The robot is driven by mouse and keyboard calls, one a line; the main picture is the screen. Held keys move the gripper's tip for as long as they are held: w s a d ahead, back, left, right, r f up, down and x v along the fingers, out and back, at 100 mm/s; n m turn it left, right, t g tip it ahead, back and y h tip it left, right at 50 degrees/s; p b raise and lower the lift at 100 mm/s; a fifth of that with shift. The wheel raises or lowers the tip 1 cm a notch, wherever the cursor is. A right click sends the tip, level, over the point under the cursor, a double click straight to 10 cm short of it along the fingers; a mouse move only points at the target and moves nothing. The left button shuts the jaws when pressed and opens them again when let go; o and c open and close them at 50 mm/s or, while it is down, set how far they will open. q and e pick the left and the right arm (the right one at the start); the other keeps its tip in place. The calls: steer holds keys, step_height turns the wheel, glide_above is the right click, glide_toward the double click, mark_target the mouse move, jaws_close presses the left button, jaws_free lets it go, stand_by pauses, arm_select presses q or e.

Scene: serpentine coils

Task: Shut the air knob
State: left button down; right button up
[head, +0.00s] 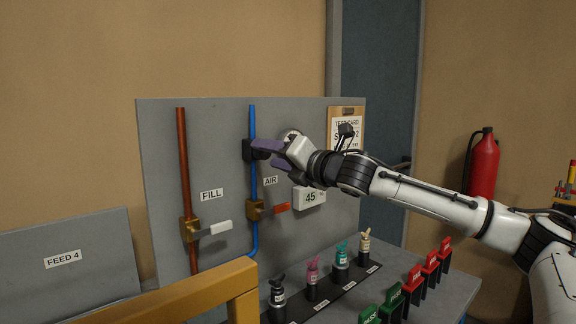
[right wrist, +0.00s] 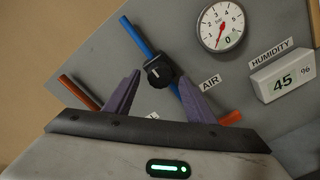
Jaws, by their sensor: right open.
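The air knob is a round black knob (right wrist: 160,71) on the blue pipe (right wrist: 135,35), with a small white mark on its face. My right gripper (head: 262,150) is open and reaches in from the right. In the right wrist view its fingertips (right wrist: 160,76) stand on either side of the knob, with gaps visible between fingers and knob. Contact cannot be told. My left gripper is not in view.
A gauge (right wrist: 221,26) and humidity display (right wrist: 284,76) are close by. Several small bottles (head: 341,262) stand below.

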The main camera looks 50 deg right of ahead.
steer(key=s+a+b, duration=0.1)
steer(key=s+b, duration=0.4)
steer(key=s, duration=0.3)
steer(key=shift+s, duration=0.4)
steer(key=shift+a+f, duration=0.1)
